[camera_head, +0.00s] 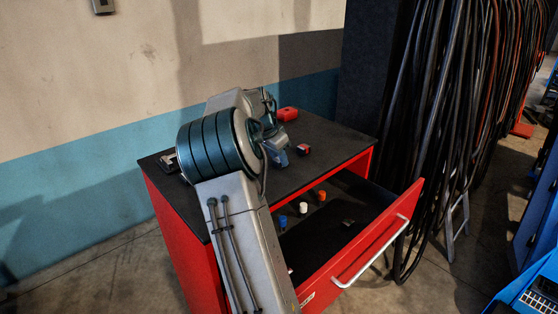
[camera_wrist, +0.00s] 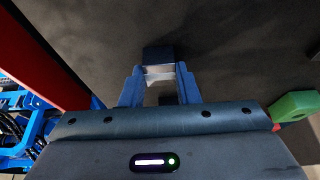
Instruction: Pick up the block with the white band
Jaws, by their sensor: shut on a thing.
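The block with the white band (camera_wrist: 158,57) is dark, with a pale band across it, and sits between my fingertips in the wrist view. My gripper (camera_wrist: 160,78) has blue fingers, one on each side of the block at the band, and is shut on it. In the head view, my gripper (camera_head: 278,153) is low over the black cabinet top, partly hidden by my arm. I cannot make out the held block for sure in the head view, nor whether it still touches the top.
The red cabinet (camera_head: 185,240) has an open drawer (camera_head: 330,236) holding several small pieces. A red item (camera_head: 287,114) and a small red-and-black piece (camera_head: 303,149) lie on top. A green piece (camera_wrist: 295,107) shows at right in the wrist view. Black hoses (camera_head: 440,110) hang at right.

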